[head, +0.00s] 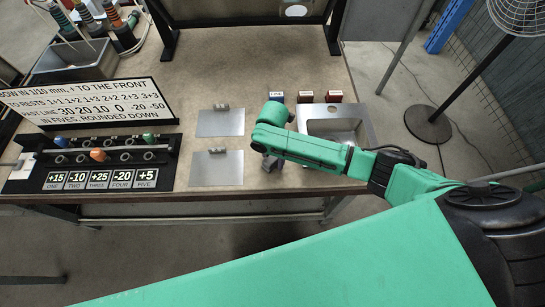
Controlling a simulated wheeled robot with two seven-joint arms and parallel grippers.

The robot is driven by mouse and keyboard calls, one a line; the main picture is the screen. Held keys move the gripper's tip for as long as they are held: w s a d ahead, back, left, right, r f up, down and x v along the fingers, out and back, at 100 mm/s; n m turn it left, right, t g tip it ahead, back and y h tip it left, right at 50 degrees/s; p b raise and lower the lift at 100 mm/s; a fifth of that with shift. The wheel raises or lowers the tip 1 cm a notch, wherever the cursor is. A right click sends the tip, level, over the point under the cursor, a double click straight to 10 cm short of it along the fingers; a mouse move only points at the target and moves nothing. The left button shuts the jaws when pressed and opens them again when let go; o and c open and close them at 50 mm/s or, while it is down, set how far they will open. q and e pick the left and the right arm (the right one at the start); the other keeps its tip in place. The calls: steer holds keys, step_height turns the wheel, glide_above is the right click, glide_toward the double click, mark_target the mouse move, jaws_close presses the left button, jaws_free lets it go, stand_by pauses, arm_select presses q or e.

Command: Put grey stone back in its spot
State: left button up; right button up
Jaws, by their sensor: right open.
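My right gripper (270,162) hangs over the front part of the table, just right of the front metal plate (205,176). It points down and its jaws are open. I cannot make out a grey stone for certain; one may be hidden under the gripper or arm. A black rack (120,163) stands at the front left with labels from ONE to FIVE. It holds a blue piece (62,142), an orange piece (98,155) and a green piece (149,138). My left gripper is not in view.
A second metal plate (221,128) lies farther back. A sink (355,112) is at the right, with small labelled blocks (305,96) behind it. A sign with writing (85,103) stands behind the rack. A grey basin (70,62) is at the back left. The back middle is clear.

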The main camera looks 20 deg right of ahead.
mark_target(273, 157)
step_height(273, 157, up, 12)
steer(key=shift+r, duration=0.15)
stand_by(0.5)
